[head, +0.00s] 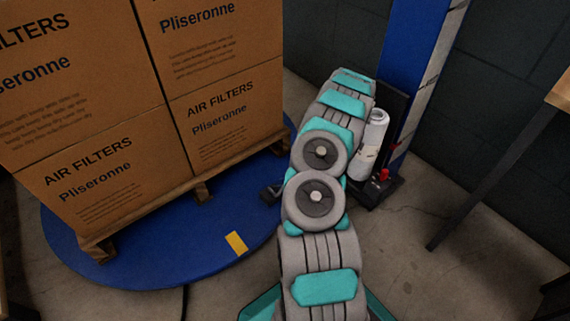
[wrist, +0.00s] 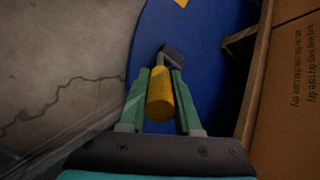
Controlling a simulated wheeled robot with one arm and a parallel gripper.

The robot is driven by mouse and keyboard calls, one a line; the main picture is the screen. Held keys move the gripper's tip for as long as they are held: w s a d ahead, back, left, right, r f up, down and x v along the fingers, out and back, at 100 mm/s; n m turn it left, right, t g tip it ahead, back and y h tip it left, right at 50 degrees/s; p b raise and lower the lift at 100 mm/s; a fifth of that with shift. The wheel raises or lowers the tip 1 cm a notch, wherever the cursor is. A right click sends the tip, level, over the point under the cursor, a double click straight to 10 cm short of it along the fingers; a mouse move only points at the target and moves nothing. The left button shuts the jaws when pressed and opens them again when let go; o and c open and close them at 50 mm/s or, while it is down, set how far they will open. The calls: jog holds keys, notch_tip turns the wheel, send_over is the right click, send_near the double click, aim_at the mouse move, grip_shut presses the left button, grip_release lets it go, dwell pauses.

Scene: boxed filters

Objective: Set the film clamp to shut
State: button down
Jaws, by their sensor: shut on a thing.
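In the wrist view my gripper (wrist: 160,75) has its two green fingers shut on a yellow cylindrical handle (wrist: 160,98). A dark block (wrist: 172,55) sits at the far end of this handle, over the blue turntable (wrist: 200,45). The handle looks like part of the film clamp, but its mount and its open or shut position cannot be made out. In the head view my arm hides the gripper and the handle. A small dark piece (head: 270,193) shows left of my arm at the turntable's edge; I cannot tell what it belongs to.
Stacked air filter boxes (head: 115,160) stand on a wooden pallet (head: 150,212) on the turntable, close to the right of the gripper in the wrist view. A blue mast (head: 415,60) with a white film roll (head: 371,140) stands behind my arm. Concrete floor (wrist: 60,60) is clear left.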

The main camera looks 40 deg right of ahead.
jog(key=shift+w+d+f, duration=0.1)
jog(key=shift+d+f, duration=0.05)
dwell(0.3)
jog(key=c, duration=0.6)
grip_release()
